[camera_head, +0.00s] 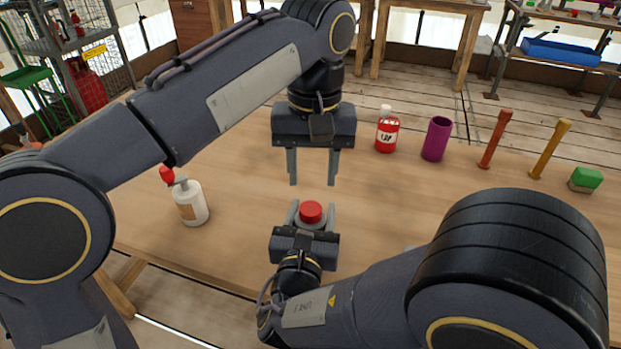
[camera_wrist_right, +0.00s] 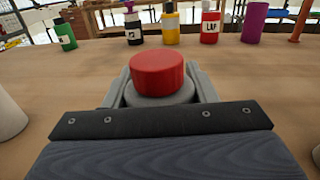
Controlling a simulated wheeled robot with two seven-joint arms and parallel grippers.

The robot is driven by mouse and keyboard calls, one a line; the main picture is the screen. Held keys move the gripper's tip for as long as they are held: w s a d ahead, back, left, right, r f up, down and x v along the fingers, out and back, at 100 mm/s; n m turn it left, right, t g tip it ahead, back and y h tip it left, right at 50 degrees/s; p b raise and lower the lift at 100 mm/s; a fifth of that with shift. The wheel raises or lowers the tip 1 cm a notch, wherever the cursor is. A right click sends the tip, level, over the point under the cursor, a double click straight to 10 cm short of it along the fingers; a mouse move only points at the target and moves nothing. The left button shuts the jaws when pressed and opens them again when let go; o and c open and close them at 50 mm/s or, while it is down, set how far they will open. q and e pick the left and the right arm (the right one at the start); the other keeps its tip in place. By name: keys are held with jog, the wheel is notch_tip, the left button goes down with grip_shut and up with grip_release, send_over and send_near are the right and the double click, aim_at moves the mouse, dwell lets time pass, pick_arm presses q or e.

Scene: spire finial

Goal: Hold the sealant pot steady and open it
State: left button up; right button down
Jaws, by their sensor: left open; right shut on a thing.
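The sealant pot is a grey pot (camera_wrist_right: 160,99) with a red lid (camera_head: 311,212) on top, standing upright on the wooden table. In the right wrist view the red lid (camera_wrist_right: 157,72) sits on the pot, between the fingers. My right gripper (camera_head: 310,217) is shut on the pot from the near side, with one finger on each side of it. My left gripper (camera_head: 313,182) is open and empty, pointing down above and slightly behind the lid, apart from it. The pot's lower part is hidden by my right gripper.
A white bottle with a red top (camera_head: 188,201) stands to the left. A red labelled bottle (camera_head: 386,130), a purple cup (camera_head: 437,139), an orange-red post (camera_head: 495,139), a yellow post (camera_head: 549,149) and a green block (camera_head: 586,178) stand at the back right. The table around the pot is clear.

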aim_at(311, 208)
pick_arm(q)
jog(key=m, duration=0.5)
jog(key=shift+d+f+m, duration=0.1)
jog(key=shift+f+m, duration=0.1)
jog(key=shift+m, duration=0.2)
jog(key=m, duration=0.2)
jog(key=shift+m, duration=0.4)
jog(key=m, duration=1)
jog(key=shift+r+m, duration=0.15)
jog(key=shift+m, duration=0.15)
jog(key=m, duration=0.6)
jog(key=shift+w+a+r, duration=0.1)
jog(key=shift+a+r, duration=0.15)
jog(key=shift+f+m, duration=0.1)
jog(key=shift+m, duration=0.2)
jog(key=shift+f, duration=3.9)
